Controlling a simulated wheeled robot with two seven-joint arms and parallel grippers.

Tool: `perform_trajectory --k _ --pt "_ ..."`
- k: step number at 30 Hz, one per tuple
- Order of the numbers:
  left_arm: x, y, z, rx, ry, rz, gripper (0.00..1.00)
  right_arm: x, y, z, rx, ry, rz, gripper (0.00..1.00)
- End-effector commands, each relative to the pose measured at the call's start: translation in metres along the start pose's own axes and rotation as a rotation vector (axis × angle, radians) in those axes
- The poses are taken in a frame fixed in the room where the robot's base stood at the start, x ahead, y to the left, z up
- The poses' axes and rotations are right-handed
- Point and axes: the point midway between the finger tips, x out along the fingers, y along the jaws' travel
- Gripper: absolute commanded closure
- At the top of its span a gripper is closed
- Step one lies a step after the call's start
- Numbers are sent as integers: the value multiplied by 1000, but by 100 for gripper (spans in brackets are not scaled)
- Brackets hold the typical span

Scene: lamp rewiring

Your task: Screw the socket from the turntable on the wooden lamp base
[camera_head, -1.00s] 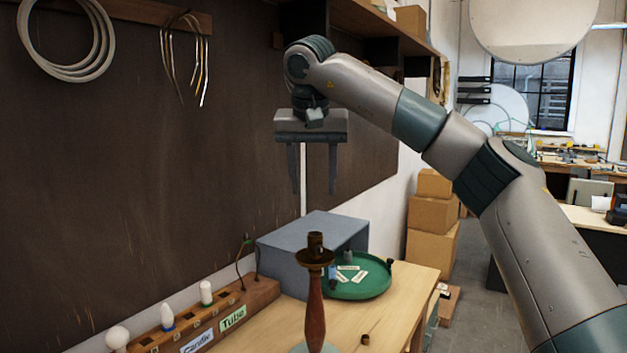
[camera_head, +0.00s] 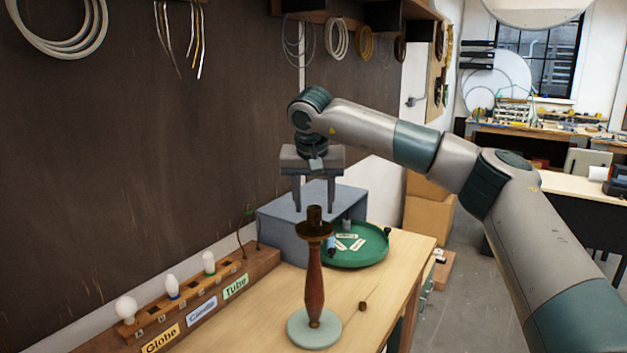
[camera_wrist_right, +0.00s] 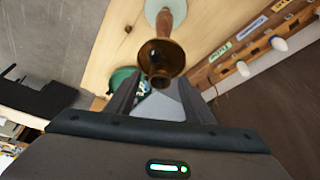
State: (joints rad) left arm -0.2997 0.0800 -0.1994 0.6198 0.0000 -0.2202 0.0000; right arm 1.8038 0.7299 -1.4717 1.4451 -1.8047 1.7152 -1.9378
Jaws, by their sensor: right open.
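The wooden lamp base (camera_head: 315,282) stands upright on the table, with a pale round foot, a brass cup and a short dark brass piece on top. It also shows in the right wrist view (camera_wrist_right: 160,58), its cup just beyond the fingertips. The green turntable (camera_head: 372,256) is behind it to the right and carries small cylindrical parts, among them a grey one (camera_head: 347,225) and a dark one (camera_head: 387,231), and paper labels. My right gripper (camera_head: 314,204) is open and empty, fingers down, just above the lamp's top in the picture. My left gripper is out of view.
A wooden rack (camera_head: 190,305) with bulbs and labels runs along the wall at left. A small brown cap (camera_head: 362,306) lies on the table, right of the lamp foot. The table's front right is otherwise clear.

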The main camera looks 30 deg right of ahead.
Motion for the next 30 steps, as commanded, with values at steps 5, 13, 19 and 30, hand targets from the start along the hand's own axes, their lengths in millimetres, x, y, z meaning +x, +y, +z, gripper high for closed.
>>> perform_trajectory --k 5,13,19,30 --pt "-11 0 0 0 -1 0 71 23 0 0 0 -1 2 52" --pt "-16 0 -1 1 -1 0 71 40 0 0 0 1 0 52" --pt "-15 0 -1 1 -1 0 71 42 0 0 0 1 0 52" --pt "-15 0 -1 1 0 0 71 41 0 0 0 1 0 80"
